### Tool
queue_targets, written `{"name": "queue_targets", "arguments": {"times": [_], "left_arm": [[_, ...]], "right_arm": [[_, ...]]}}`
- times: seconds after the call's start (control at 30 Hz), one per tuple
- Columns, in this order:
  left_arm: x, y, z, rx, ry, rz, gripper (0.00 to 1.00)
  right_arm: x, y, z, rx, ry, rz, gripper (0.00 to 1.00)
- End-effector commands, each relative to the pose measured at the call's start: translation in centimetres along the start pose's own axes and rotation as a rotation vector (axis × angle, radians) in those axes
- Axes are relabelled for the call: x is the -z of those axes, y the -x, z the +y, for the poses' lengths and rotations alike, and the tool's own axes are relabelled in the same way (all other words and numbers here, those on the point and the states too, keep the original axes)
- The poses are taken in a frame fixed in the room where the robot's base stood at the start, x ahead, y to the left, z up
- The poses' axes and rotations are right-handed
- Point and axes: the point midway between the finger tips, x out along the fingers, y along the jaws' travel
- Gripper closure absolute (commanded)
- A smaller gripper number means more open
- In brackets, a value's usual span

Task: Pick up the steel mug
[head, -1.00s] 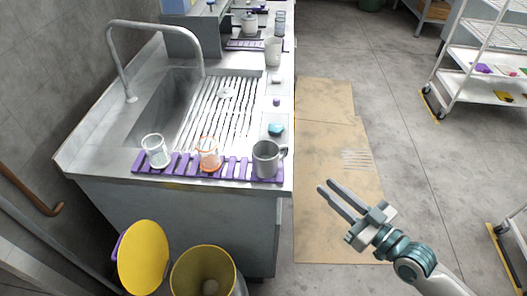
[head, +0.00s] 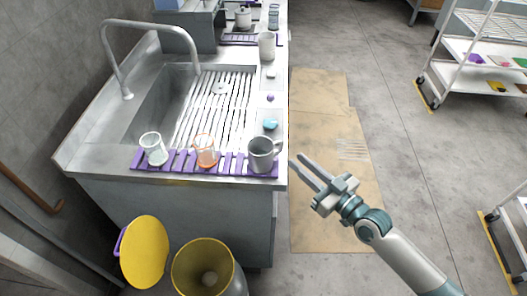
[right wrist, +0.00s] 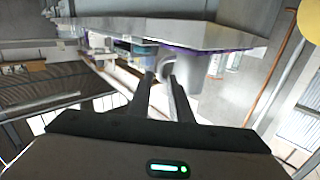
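The steel mug (head: 261,155) stands upright on the purple slatted rack (head: 222,166) at the counter's front right corner, its handle pointing right. In the right wrist view the mug (right wrist: 187,75) shows just beyond the fingertips. My right gripper (head: 304,167) is open and empty, its two fingers pointing left toward the mug's handle. In the right wrist view the fingers (right wrist: 161,82) are apart, with part of the mug showing beyond and between them. In the head view a gap is left between fingertips and mug. My left gripper is not in view.
A clear glass (head: 153,149) and an orange-tinted glass (head: 204,151) stand left of the mug on the rack. A teal item (head: 270,124) lies behind the mug. The sink (head: 160,100) is at left.

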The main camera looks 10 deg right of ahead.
Motion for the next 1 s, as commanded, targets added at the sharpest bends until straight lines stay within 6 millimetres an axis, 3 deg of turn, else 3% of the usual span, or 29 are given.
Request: {"name": "queue_targets", "arguments": {"times": [0.2,0.73,1.0], "left_arm": [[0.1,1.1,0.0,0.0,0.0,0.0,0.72],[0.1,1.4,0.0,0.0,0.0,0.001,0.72],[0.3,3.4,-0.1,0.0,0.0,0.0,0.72]], "right_arm": [[0.2,-2.9,0.0,0.0,-0.002,0.001,0.81],[0.2,-3.8,0.0,0.0,0.0,0.0,0.81],[1.1,-6.7,-0.1,0.0,-0.002,0.002,0.81]]}}
